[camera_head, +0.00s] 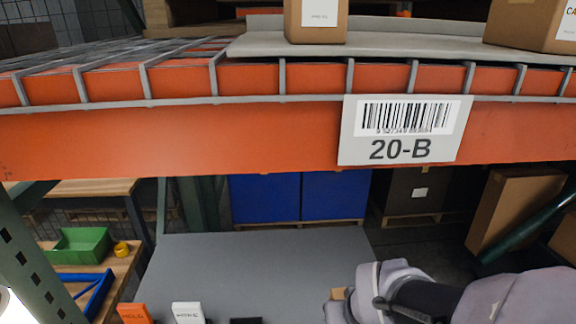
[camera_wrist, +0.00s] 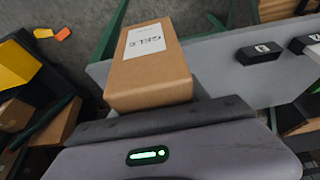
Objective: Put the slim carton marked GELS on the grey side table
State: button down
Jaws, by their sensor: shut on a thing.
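The slim brown carton marked GELS (camera_wrist: 150,75) is in the wrist view, its white label facing the camera. My gripper (camera_wrist: 165,118) is shut on it at its near end. In the head view my gripper (camera_head: 375,290) is at the bottom right, and only a small brown bit of the carton (camera_head: 337,294) shows beside it. The grey side table (camera_head: 250,262) is at the lower middle, below the orange beam. Its grey top (camera_wrist: 225,62) also shows behind the carton in the wrist view. I cannot tell whether the carton touches it.
An orange block (camera_head: 134,313), a white block (camera_head: 187,312) and a black block (camera_head: 246,321) stand along the table's near edge. The table's middle is clear. The orange beam labelled 20-B (camera_head: 200,135) crosses above. A wooden bench with a green bin (camera_head: 82,244) is left.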

jog(key=w+d+b, duration=0.1)
jog(key=w, duration=0.3)
jog(key=w+b, duration=0.1)
jog(key=w, duration=0.3)
jog(key=w+d+f+b, duration=0.1)
jog(key=w, duration=0.4)
jog(key=shift+d+f, duration=0.1)
jog(key=shift+d, duration=0.25)
notch_tip(320, 180, down, 4)
jog(key=shift+w+r+b, duration=0.1)
jog(key=shift+w+b, duration=0.05)
jog(key=shift+b, duration=0.9)
jog(key=shift+r, duration=0.2)
jog(key=shift+f, duration=0.15)
jog(key=c, duration=0.6)
grip_release()
